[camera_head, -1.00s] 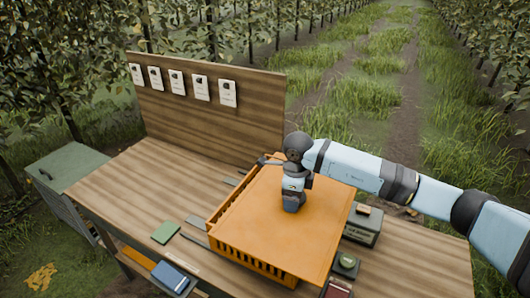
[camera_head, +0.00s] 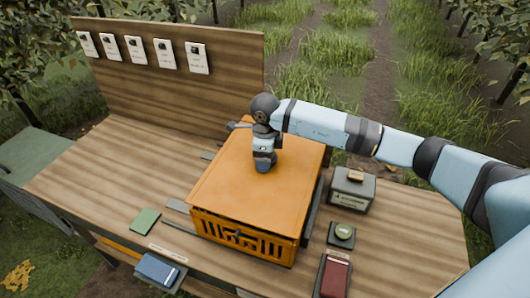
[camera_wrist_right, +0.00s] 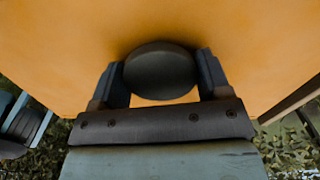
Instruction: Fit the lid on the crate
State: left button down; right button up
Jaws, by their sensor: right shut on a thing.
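The orange lid (camera_head: 225,172) lies over the orange slatted crate (camera_head: 245,240) on the wooden bench. Its edges look lined up with the crate's front and side walls; I cannot tell whether it is fully seated. My right gripper (camera_head: 264,166) stands upright above the middle of the lid. In the right wrist view the fingers (camera_wrist_right: 160,68) are closed on both sides of a dark round knob (camera_wrist_right: 160,78) on the lid (camera_wrist_right: 215,22). The inside of the crate is hidden. My left gripper is out of view.
Right of the crate stand a grey box (camera_head: 352,192), a green round item on a dark base (camera_head: 342,235) and a red item (camera_head: 335,277). A green pad (camera_head: 145,221) lies left. A backboard (camera_head: 165,70) with several white cards rises behind.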

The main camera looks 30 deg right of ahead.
jog(key=shift+f+b, duration=0.3)
jog(key=shift+f, duration=0.65)
jog(key=shift+b, duration=0.35)
dwell(0.7)
jog(key=shift+f+b, duration=0.45)
jog(key=shift+f, duration=0.1)
jog(key=o, duration=0.8)
jog(key=shift+r, duration=0.1)
jog(key=shift+r+p, duration=2.7)
jog(key=shift+r, duration=2.75)
